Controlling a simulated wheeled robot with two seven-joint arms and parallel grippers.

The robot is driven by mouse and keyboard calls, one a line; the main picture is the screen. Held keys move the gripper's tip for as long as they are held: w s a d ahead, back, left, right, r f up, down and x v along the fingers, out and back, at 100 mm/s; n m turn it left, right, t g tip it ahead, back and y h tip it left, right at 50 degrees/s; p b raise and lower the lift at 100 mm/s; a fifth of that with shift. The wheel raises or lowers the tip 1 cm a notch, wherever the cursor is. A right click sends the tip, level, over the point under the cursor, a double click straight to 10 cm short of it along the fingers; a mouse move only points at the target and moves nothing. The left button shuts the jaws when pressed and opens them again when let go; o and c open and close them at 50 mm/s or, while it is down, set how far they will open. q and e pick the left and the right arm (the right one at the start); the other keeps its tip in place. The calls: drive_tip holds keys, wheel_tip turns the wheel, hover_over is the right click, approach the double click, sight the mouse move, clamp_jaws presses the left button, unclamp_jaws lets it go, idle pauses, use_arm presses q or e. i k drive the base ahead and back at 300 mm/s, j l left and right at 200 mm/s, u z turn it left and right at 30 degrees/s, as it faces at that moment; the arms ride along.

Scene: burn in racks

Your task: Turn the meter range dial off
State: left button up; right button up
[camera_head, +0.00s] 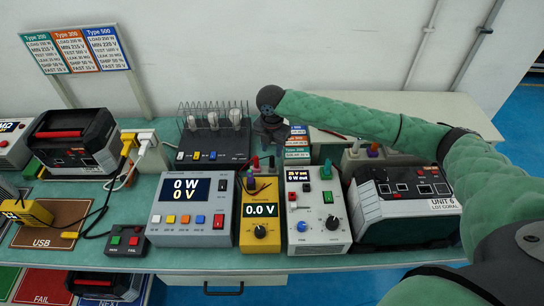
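The yellow meter (246,239) stands near the front of the bench. Its display (260,210) reads 0.0 V. The black range dial (260,231) sits below the display; its pointer is too small to read for sure. My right arm reaches in from the right, and my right gripper (268,138) is above and behind the meter, apart from the dial. Its fingers are small and dark, so I cannot tell whether they are open. My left gripper is out of view.
A grey power unit (190,229) reading 0 W, 0 V stands left of the meter. A white supply box (316,238) with knobs stands close on its right. Unit 6 (408,213) is farther right. A rack with bulbs (212,148) is behind. A small button box (124,241) is front left.

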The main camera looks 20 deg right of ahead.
sight(260, 232)
drive_tip(key=k, duration=1.5)
